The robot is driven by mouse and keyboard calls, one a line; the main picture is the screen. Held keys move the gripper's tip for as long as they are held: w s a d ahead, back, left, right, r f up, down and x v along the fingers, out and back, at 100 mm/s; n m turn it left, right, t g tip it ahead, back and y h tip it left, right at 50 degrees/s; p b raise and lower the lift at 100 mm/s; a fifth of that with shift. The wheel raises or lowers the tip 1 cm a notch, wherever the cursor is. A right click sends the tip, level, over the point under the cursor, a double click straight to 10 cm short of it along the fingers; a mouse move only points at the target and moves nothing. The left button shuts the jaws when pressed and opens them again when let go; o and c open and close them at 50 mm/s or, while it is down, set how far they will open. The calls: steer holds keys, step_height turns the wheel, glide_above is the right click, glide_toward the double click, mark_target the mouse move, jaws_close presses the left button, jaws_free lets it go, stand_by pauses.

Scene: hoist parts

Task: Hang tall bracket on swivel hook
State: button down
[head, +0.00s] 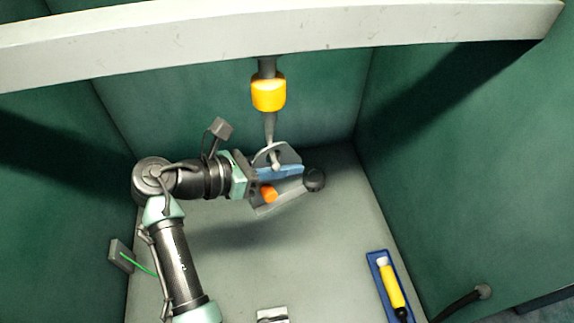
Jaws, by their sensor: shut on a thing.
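The swivel hook hangs from the overhead beam, with a yellow block (268,92) above a grey hook (270,130). My gripper (276,181) reaches in from the left, just below the hook, and is shut on a part that I take for the tall bracket (289,154). A grey rounded plate of it shows beside the hook's lower end. A blue piece and an orange cylinder (268,193) show at the jaws; I cannot tell which belong to the bracket. The hook's tip overlaps the plate in the picture; whether it passes through an opening or touches is unclear.
The pale beam (300,38) crosses the top. Green walls enclose the grey floor. A dark round knob-like thing (314,180) is right of the jaws. A blue tray (374,262) with a yellow-and-black tool (391,284) lies at lower right. The middle floor is clear.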

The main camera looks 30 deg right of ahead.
steer(key=shift+f, duration=0.3)
stand_by(0.6)
steer(key=c, duration=0.9)
jaws_free()
steer(key=shift+f, duration=0.1)
steer(key=shift+f, duration=0.15)
steer(key=b+v, duration=0.3)
steer(key=v, duration=1)
steer(key=shift+r+b, duration=0.2)
steer(key=shift+b, duration=0.2)
